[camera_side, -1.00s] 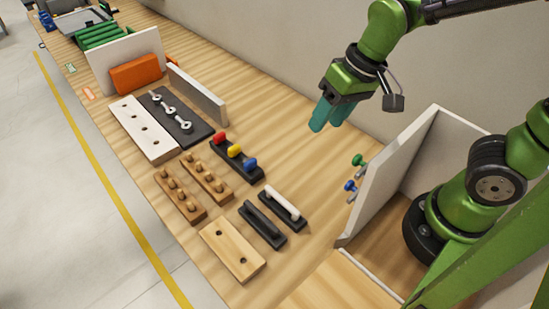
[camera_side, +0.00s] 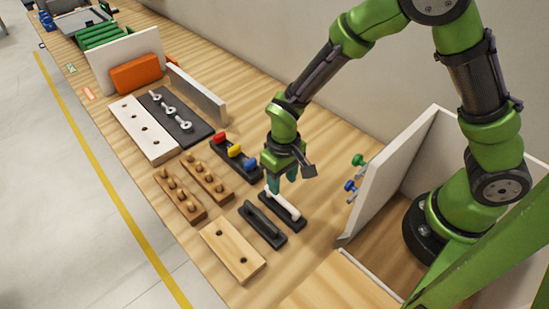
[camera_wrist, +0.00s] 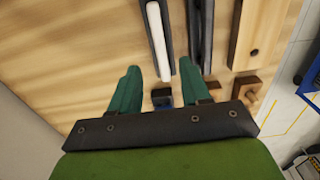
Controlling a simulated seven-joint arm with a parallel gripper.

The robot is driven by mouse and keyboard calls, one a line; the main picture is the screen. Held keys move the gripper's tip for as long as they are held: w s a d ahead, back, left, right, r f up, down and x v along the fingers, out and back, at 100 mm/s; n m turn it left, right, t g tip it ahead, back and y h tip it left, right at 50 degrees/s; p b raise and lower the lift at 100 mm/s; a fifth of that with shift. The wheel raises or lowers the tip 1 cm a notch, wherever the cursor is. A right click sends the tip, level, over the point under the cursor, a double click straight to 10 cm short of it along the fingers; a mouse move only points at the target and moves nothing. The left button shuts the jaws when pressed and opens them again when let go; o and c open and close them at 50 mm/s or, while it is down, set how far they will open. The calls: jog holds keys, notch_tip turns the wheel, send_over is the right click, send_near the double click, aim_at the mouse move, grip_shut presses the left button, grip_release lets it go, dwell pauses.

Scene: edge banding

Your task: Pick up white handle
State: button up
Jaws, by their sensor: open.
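The white handle (camera_side: 283,203) lies on a dark base (camera_side: 296,222) on the wooden table in the side view. It also shows in the wrist view (camera_wrist: 157,45), running lengthwise between the lines of my two fingers. My gripper (camera_side: 281,186) points down at the handle's far end, with its green fingers close to it. In the wrist view my gripper (camera_wrist: 157,84) is open, with nothing between the fingertips; the handle lies beyond them. Whether a finger touches the handle, I cannot tell.
A black handle on a black base (camera_side: 262,223) lies just left of the white one. A rack with red, yellow and blue knobs (camera_side: 237,156) stands behind. A light wooden board with two holes (camera_side: 233,249) lies in front. A white panel (camera_side: 388,175) stands to the right.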

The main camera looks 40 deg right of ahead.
aim_at(283, 200)
notch_tip(283, 200, down, 3)
jog(key=shift+f, duration=0.2)
jog(key=shift+s+f, duration=0.15)
jog(key=shift+f, duration=1.2)
jog(key=shift+s+f, duration=0.1)
jog(key=shift+f, duration=1.2)
jog(key=shift+c, duration=0.5)
grip_shut()
